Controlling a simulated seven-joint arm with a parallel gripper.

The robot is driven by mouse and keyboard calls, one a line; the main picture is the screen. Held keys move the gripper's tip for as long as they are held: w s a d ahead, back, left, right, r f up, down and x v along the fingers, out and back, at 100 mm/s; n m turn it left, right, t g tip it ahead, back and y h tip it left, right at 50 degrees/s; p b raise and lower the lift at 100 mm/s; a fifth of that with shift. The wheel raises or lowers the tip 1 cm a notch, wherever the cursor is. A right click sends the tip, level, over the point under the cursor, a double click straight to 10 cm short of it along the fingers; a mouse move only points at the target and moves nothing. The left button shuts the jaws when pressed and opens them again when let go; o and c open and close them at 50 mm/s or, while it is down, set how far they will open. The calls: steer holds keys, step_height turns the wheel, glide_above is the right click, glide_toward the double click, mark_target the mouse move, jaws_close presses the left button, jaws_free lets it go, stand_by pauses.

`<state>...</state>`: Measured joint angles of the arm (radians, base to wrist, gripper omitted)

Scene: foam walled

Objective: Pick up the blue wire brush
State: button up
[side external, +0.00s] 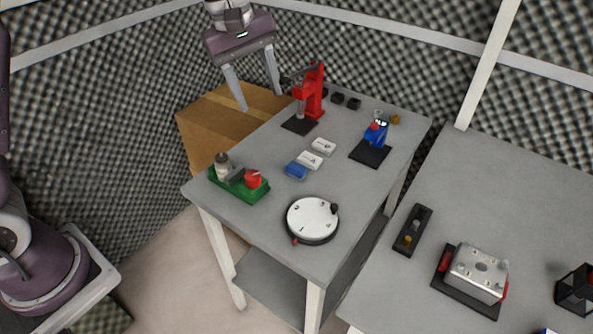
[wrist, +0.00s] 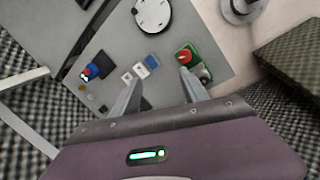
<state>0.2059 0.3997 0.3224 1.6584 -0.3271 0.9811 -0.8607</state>
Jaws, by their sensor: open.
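No object that is plainly a wire brush can be made out. A small blue block-like thing (side external: 296,171) lies on the grey table at the near end of a row with two white blocks; it also shows in the wrist view (wrist: 152,61), and its kind is too small to tell. A blue device (side external: 376,136) stands on a black plate at the table's right; it also shows in the wrist view (wrist: 89,72). My gripper (side external: 260,100) is open and empty, high near the table's far left edge. Its two fingers (wrist: 158,77) are spread apart in the wrist view.
A red press (side external: 312,92) stands near the fingers. A green board (side external: 238,185) with a red knob, a white round dial (side external: 312,219) and white blocks (side external: 316,154) share the table (side external: 260,225). A second table (side external: 500,180) at right holds a metal box (side external: 476,274).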

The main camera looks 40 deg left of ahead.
steer(key=w+d+f+n+g+y, duration=0.1)
steer(key=w+f+n, duration=0.2)
steer(key=w+f, duration=0.6)
steer(key=n, duration=0.2)
glide_above(297, 166)
steer(key=shift+g+y, duration=0.3)
steer(key=shift+g, duration=0.1)
step_height(297, 166, down, 11)
steer(key=shift+f, duration=0.1)
step_height(297, 166, down, 6)
steer(key=shift+r, duration=0.2)
jaws_close()
